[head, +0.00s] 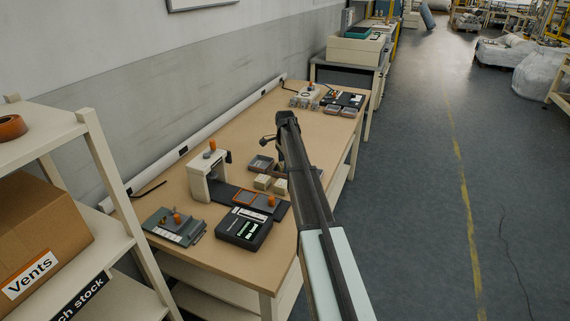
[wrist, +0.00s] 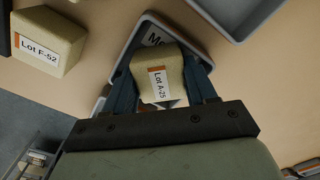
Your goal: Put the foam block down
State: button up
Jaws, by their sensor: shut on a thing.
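In the wrist view, my gripper (wrist: 161,82) is shut on a beige foam block (wrist: 172,60) labelled "Lot A-25", with a blue finger on each side. The block is over a grey tray (wrist: 121,66) whose label is mostly covered; I cannot tell whether it touches the tray. A second foam block (wrist: 50,36), labelled "Lot F-52", stands on the table to the left. In the head view my arm hides the gripper and the held block. Two loose foam blocks (head: 263,182) show beside the arm there.
Another grey tray (wrist: 276,8) is at the top right of the wrist view. In the head view, a white-framed device (head: 197,181), a black box (head: 244,229) and a grey-green plate (head: 174,228) stand on the wooden table (head: 150,196).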

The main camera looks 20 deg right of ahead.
jog(key=shift+f, duration=0.15)
jog(key=o, duration=0.8)
notch_tip(320, 180, up, 13)
dwell(0.6)
